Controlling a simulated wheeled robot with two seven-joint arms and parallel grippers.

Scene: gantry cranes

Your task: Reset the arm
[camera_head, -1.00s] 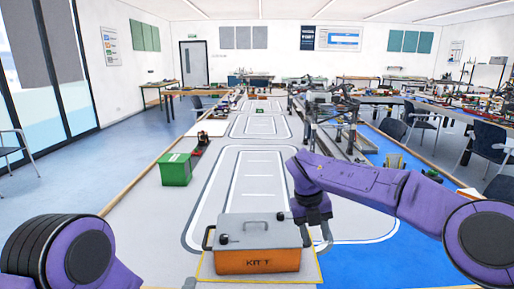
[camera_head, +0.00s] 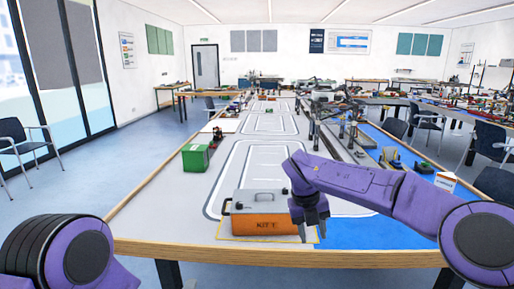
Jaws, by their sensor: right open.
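My right gripper (camera_head: 314,224) points down at the right end of an orange box with a grey lid (camera_head: 262,199). It is open, with dark fingers, and overlaps the box's right edge in the picture; I cannot tell whether it touches. The box stands upright inside a yellow outline near the table's front edge, its lid on and a handle on its left side. My right arm (camera_head: 375,187) is purple and reaches in from the right. My left arm (camera_head: 70,255) shows only as a purple and black link at the lower left; its gripper is out of view.
The long table (camera_head: 165,222) has a wooden front edge and printed road lines. A green box (camera_head: 196,157) stands at its left. Model gantry cranes (camera_head: 340,122) and a blue area (camera_head: 350,230) lie to the right. The grey middle is clear. Chairs stand on both sides.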

